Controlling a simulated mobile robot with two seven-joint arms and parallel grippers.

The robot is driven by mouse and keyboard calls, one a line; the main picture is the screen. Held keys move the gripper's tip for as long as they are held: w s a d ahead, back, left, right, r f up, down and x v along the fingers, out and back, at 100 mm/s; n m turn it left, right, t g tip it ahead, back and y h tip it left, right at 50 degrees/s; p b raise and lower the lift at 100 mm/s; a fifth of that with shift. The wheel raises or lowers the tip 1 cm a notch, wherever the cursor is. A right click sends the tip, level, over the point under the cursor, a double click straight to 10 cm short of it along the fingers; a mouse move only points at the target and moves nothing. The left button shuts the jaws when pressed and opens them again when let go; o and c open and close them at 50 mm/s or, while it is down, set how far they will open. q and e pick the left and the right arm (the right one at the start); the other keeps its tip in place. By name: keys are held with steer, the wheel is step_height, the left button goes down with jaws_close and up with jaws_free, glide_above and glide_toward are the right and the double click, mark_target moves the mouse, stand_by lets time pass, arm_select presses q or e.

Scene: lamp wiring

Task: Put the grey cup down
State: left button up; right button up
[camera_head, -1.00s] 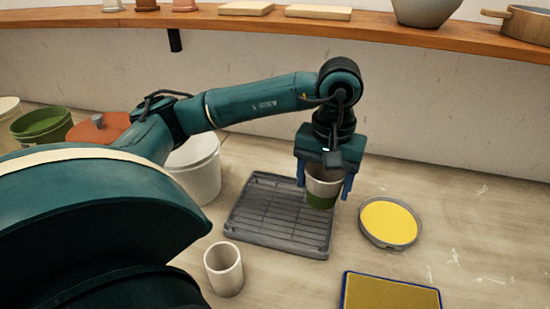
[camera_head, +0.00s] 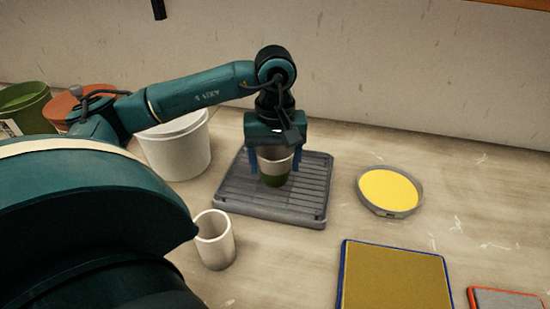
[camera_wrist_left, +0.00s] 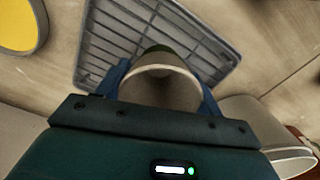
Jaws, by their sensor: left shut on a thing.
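The grey cup (camera_head: 275,167) has a pale grey upper part and a green lower part. My left gripper (camera_head: 278,164) is shut on it, with blue fingers on either side. The cup is upright over the grey slatted rack (camera_head: 232,196); I cannot tell whether its base touches the slats. In the left wrist view the cup (camera_wrist_left: 160,88) shows its open, empty-looking mouth between the fingers, with the rack (camera_wrist_left: 205,45) beyond it. My right gripper is not in view.
A white bucket (camera_head: 178,150) stands left of the rack and a pale cup (camera_head: 214,243) in front of it. A round dish with a yellow top (camera_head: 389,190) lies to the right. A blue-edged yellow pad (camera_head: 394,278) lies at the front right.

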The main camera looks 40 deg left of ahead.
arm_select(q)
steer(key=shift+f, duration=0.2)
steer(key=o, duration=1.1)
steer(key=shift+c, duration=0.2)
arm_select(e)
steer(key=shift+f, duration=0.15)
arm_select(q)
steer(key=shift+r, duration=0.3)
step_height(320, 180, up, 12)
steer(key=p, duration=0.2)
steer(key=shift+f, duration=0.15)
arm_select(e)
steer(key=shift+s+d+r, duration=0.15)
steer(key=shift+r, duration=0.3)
